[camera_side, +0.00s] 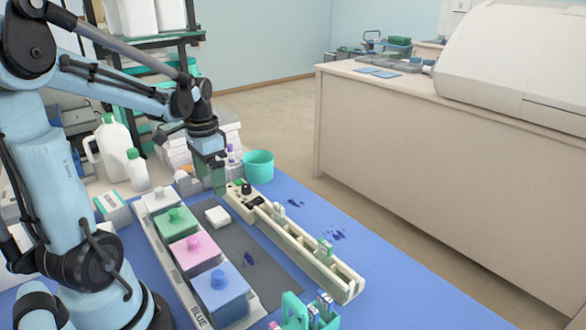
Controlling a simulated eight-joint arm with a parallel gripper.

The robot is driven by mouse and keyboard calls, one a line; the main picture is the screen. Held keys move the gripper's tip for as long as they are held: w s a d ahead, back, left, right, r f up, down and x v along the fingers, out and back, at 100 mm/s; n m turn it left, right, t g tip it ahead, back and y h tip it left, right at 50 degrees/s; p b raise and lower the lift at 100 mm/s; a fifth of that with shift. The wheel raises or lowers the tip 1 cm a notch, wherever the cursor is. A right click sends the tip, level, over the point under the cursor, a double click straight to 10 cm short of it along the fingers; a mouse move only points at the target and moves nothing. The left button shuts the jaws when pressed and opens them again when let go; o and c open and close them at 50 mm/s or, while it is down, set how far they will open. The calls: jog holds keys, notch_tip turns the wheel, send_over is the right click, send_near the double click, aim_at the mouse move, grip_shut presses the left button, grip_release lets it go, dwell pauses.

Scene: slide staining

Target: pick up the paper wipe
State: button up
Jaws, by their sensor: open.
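A small white square pad, which looks like the paper wipe (217,215), lies flat on the dark grey mat (258,260), right of the row of lidded staining jars. My gripper (214,192) is open and points down. In the picture it is just above the wipe, over the far end of the mat. It appears apart from the wipe, with nothing visible between its fingers, though the gap is small in this view.
Lidded jars, white (160,199), green (176,220), pink (194,252) and blue (220,291), stand in a tray on the left. A long cream rack (318,258) runs along the right. A teal cup (258,166) stands behind. Dark stains mark the blue surface.

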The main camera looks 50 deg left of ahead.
aim_at(217, 214)
jog(key=shift+w+a+f, duration=0.1)
jog(key=shift+f, duration=2.45)
jog(key=shift+w+f, duration=0.1)
jog(key=shift+f, duration=2.4)
jog(key=c, duration=1.1)
